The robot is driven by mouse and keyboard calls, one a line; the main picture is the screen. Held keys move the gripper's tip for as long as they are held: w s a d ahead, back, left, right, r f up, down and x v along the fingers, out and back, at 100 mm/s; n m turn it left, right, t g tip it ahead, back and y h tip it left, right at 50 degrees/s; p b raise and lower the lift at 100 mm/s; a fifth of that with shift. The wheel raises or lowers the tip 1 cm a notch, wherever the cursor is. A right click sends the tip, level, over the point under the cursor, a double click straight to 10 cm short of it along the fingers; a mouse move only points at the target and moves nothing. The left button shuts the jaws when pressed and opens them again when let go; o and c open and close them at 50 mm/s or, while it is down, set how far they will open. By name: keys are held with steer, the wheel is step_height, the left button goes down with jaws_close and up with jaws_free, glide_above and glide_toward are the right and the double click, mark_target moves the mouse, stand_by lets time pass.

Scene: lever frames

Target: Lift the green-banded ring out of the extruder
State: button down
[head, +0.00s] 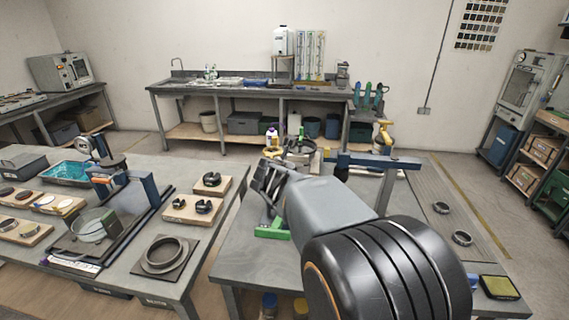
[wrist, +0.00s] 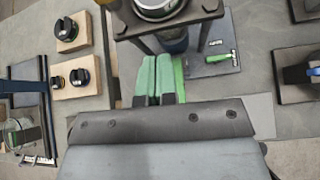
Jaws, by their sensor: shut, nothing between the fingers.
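My gripper (wrist: 156,62) shows in the wrist view as two pale green fingers side by side, shut with nothing held. They point toward a device with a round metal top (wrist: 160,8), a dark plate and posts, cut off by the upper edge; it appears to be the extruder. In the head view my wrist (head: 266,180) hangs over the middle bench, in front of this device (head: 300,150), and hides much of it. I cannot make out a green-banded ring in either view.
A grey post with a blue crossbar (head: 378,161) stands to the right. Two dark rings (head: 462,238) lie at the bench's right. The left bench holds wooden blocks with black parts (head: 193,207) and a large grey ring (head: 165,254). A green-handled tool (wrist: 219,57) lies right of my fingers.

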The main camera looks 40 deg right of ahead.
steer(key=shift+n, duration=0.7)
steer(key=w+d+p, duration=0.1)
steer(key=w+d, duration=0.3)
steer(key=w+d+p, duration=0.2)
steer(key=w+d, duration=0.2)
steer(key=w, duration=0.1)
steer(key=shift+w+d, duration=0.25)
steer(key=shift+f+b, duration=0.4)
steer(key=shift+f, duration=0.1)
steer(key=shift+s+f, duration=0.1)
steer(key=shift+f, duration=0.25)
steer(key=shift+a+f, duration=0.1)
